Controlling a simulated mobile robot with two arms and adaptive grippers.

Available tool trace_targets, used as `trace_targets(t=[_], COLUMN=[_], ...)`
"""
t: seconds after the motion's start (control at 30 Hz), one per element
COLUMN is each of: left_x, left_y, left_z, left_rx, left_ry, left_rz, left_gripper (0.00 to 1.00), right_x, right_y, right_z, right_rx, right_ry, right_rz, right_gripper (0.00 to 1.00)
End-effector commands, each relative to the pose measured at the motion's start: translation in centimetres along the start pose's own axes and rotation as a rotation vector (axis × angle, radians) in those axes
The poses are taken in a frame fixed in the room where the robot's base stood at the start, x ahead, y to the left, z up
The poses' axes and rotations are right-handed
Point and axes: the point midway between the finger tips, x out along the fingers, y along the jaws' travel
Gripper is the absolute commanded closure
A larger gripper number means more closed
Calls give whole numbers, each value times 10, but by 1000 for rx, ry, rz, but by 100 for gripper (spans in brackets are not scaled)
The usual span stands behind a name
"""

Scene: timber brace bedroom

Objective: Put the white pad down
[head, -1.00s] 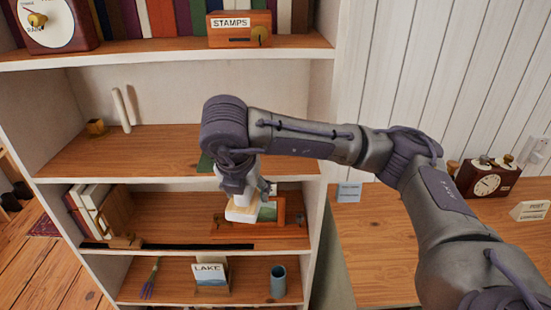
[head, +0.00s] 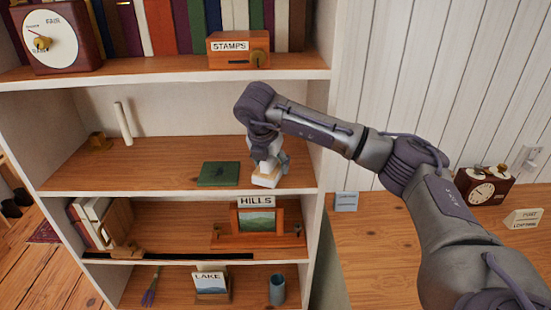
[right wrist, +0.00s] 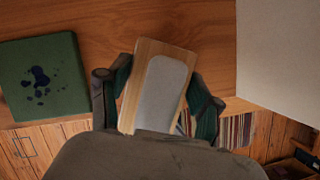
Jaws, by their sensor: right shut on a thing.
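The white pad is a pale wooden block with a white face (head: 265,180). My right gripper (head: 268,168) is shut on it, over the front right part of the middle shelf (head: 130,170). In the right wrist view the white pad (right wrist: 163,90) sits between the two fingers, with its grey-white face toward the camera. I cannot tell whether its underside touches the shelf board. My left gripper is not in view.
A green ink-stained pad (head: 219,174) lies just left of the white pad; it also shows in the right wrist view (right wrist: 42,78). The shelf's side wall (head: 318,130) is close on the right. The HILLS picture (head: 256,220) stands on the shelf below.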

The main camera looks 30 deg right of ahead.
Motion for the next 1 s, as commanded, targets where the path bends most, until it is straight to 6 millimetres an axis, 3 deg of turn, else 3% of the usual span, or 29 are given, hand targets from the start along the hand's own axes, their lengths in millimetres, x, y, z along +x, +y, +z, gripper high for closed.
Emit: trace_targets(t=[0.17,0.3,0.67,0.7,0.8,1.0], left_x=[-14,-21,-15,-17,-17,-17], left_y=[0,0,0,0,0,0], left_z=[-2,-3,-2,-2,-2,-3], left_rx=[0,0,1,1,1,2], left_ry=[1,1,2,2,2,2], left_rz=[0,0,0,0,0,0], left_gripper=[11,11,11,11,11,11], right_x=[9,23,29,27,27,27], right_y=[-1,-1,0,0,0,0], right_z=[31,23,20,20,20,20], right_rx=[6,-1,1,1,1,1], right_ry=[0,0,-1,0,0,0], right_rz=[-3,-2,0,-1,-1,-1], right_gripper=[80,80,80,30,13,11])
